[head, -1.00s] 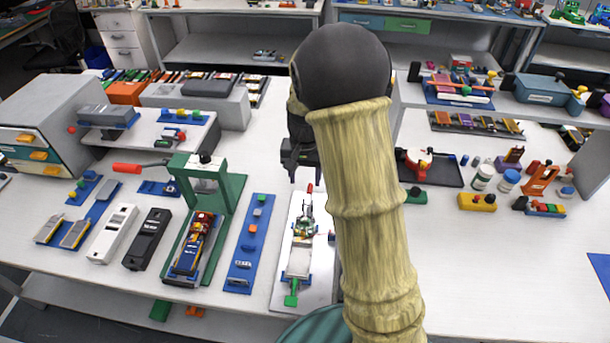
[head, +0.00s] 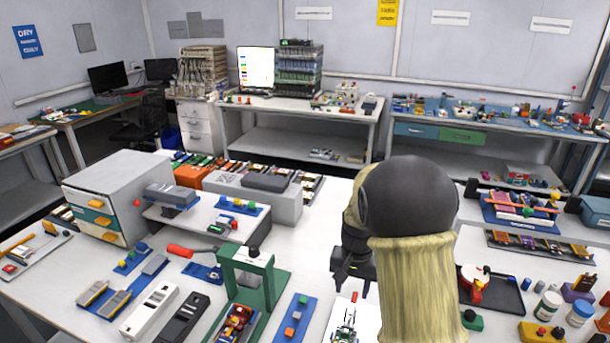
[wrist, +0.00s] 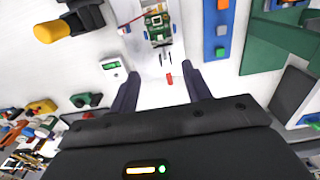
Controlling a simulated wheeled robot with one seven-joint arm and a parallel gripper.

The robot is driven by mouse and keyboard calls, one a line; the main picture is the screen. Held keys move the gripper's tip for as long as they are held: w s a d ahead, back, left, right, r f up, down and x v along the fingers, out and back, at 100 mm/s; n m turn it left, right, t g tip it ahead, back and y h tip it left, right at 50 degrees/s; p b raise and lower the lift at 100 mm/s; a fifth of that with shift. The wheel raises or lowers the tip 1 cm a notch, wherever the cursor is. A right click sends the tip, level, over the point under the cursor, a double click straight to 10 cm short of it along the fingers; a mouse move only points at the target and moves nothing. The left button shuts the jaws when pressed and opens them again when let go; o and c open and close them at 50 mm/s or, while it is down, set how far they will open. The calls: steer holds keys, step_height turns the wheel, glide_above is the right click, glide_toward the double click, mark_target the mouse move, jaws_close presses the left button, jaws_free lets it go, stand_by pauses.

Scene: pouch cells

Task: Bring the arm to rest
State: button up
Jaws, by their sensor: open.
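My gripper (head: 351,287) is in the head view, partly hidden behind my own arm, above the white worktable. In the wrist view its two dark fingers (wrist: 158,92) stand wide apart with nothing between them. Beyond the fingertips lies a white plate (wrist: 179,54) with a green circuit board (wrist: 156,22) and a small red piece (wrist: 169,78). The fingers appear to be above the table and apart from these things.
A green press (head: 248,272) with a red handle stands left of my gripper. A blue strip (head: 294,322) with small blocks lies between. A black tray (head: 492,290) and white jars (head: 548,304) are at right. A grey drawer cabinet (head: 122,195) stands far left.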

steer(key=s+r+n+t, duration=0.1)
steer(key=s+r+n, duration=0.1)
steer(key=s, duration=0.6)
steer(key=s+r+n+t, duration=0.1)
steer(key=s+n, duration=0.1)
steer(key=s, duration=0.7)
steer(key=shift+r+t, duration=0.3)
steer(key=shift+r, duration=0.1)
